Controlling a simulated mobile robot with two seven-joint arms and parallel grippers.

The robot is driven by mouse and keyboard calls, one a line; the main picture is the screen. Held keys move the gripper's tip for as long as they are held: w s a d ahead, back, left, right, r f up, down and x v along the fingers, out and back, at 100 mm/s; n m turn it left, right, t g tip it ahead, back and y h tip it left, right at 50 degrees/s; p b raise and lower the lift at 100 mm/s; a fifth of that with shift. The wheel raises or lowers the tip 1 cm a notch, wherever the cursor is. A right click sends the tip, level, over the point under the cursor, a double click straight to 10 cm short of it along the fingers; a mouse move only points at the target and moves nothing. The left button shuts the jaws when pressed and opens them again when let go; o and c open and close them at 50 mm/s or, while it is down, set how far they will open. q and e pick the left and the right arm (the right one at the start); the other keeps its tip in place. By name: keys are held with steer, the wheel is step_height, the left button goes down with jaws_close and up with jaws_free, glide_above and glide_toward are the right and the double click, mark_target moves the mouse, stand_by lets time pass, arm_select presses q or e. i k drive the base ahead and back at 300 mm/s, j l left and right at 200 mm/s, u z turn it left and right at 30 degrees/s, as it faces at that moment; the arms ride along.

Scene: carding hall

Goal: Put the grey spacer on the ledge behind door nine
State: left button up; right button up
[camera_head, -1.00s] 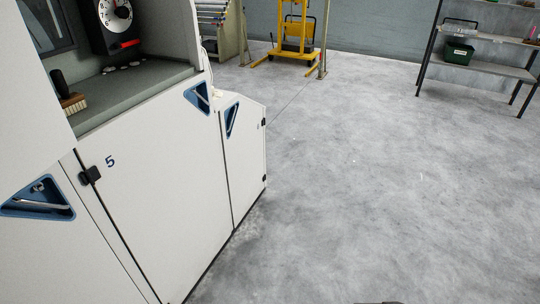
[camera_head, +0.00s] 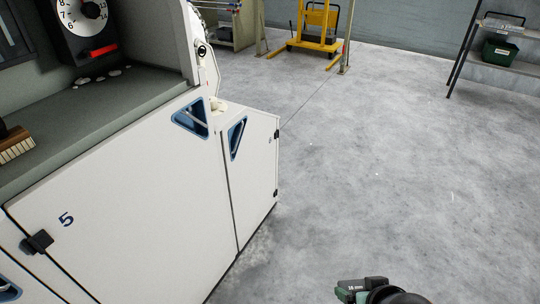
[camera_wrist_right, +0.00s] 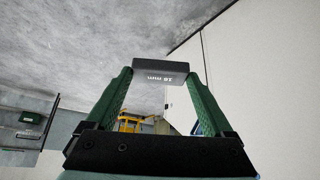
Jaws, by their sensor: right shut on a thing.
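The grey spacer, a small dark grey block marked "16 mm", is in my right gripper (camera_wrist_right: 160,76). It spans the gap between the two green fingers in the right wrist view (camera_wrist_right: 160,70). In the head view my right gripper is at the bottom edge, over the floor and right of the white machine, with the spacer (camera_head: 352,284) at its tip. The cabinet door marked 5 (camera_head: 120,215) is shut. A narrower panel (camera_head: 250,180) stands right of it at the machine's corner. I see no number nine that I can read, and no ledge behind a door. My left gripper is out of view.
A brush (camera_head: 15,146) lies on the machine's grey shelf (camera_head: 110,125), below a dial. A yellow lift truck (camera_head: 315,30) stands at the back. A shelf rack (camera_head: 490,68) with a green box (camera_head: 499,50) is at the far right. The concrete floor (camera_head: 400,170) between is clear.

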mark_target(62, 123)
steer(key=u, duration=1.25)
